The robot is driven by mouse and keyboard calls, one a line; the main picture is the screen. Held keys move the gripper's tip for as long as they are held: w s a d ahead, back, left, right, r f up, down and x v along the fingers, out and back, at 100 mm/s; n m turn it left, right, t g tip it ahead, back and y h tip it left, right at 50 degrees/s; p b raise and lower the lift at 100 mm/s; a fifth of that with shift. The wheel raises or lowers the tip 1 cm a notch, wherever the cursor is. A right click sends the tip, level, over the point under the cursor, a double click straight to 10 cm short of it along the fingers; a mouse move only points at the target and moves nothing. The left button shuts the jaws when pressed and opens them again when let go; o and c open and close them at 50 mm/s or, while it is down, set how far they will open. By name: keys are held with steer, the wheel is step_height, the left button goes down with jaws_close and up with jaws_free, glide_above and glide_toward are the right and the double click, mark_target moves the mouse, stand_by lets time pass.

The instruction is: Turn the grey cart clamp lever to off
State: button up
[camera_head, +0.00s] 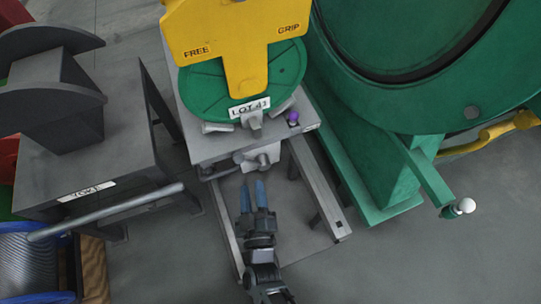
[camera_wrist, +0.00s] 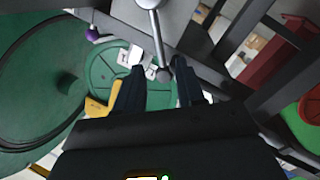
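The grey cart (camera_head: 205,150) carries a green disc (camera_head: 200,90) with a white "LOT 41" label. A light grey clamp piece (camera_head: 266,157) sits at the cart's near edge, with a grey rod beside it on the left. In the wrist view a grey lever (camera_wrist: 158,38) with a rounded end runs down between my fingers, beyond their tips as seen there. I cannot tell its setting; no off mark is readable. My gripper (camera_head: 253,187) is open, its blue fingertips just in front of the clamp piece. Whether it touches the lever is unclear.
A yellow plate (camera_head: 225,35) marked "FREE" and "GRIP" stands over the disc. A purple knob (camera_head: 293,118) is at the cart's right corner. The large green machine (camera_head: 375,150) is at right, a grey stand (camera_head: 110,150) marked "YOKE" at left. Floor at lower right is clear.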

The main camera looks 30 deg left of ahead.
steer(key=b+x, duration=0.3)
steer(key=x, duration=0.5)
steer(key=shift+c, duration=0.4)
jaws_close()
